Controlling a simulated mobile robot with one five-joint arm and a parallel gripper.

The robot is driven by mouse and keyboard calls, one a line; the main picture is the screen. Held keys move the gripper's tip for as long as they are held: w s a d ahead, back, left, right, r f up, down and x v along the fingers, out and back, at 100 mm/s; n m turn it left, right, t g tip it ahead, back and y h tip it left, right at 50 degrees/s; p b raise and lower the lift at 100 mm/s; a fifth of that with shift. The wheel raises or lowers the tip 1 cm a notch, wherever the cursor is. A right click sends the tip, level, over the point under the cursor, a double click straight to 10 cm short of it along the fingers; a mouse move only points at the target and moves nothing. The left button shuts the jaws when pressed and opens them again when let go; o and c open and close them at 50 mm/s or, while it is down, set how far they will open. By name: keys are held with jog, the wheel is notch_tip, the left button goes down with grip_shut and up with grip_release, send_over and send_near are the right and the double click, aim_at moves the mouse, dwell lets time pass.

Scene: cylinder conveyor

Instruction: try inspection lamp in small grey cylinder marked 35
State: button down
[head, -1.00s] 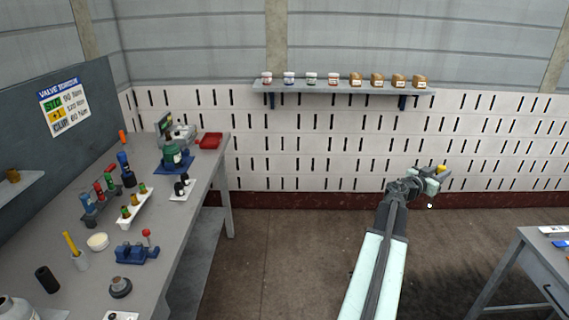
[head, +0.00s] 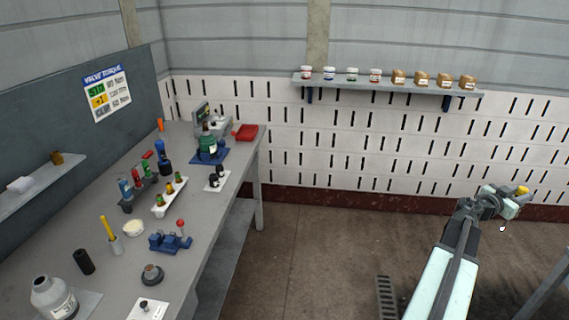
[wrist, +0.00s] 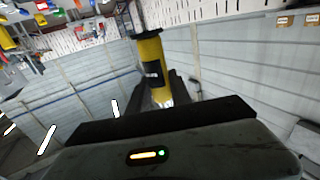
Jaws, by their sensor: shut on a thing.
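My gripper (wrist: 162,98) is shut on a yellow lamp with a black band (wrist: 151,68), which stands out from between the two dark fingers in the wrist view. In the head view my gripper (head: 508,198) is at the far right, over open floor and away from the bench, with the yellow end of the lamp (head: 521,190) showing. A grey cylinder with a narrow neck and a pale label (head: 46,300) stands at the near left of the bench. Its marking is too small to read.
A wall shelf (head: 390,84) holds jars and boxes.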

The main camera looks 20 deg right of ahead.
jog(key=shift+r+p, duration=5)
jog(key=shift+r, duration=0.05)
jog(key=shift+f, duration=0.1)
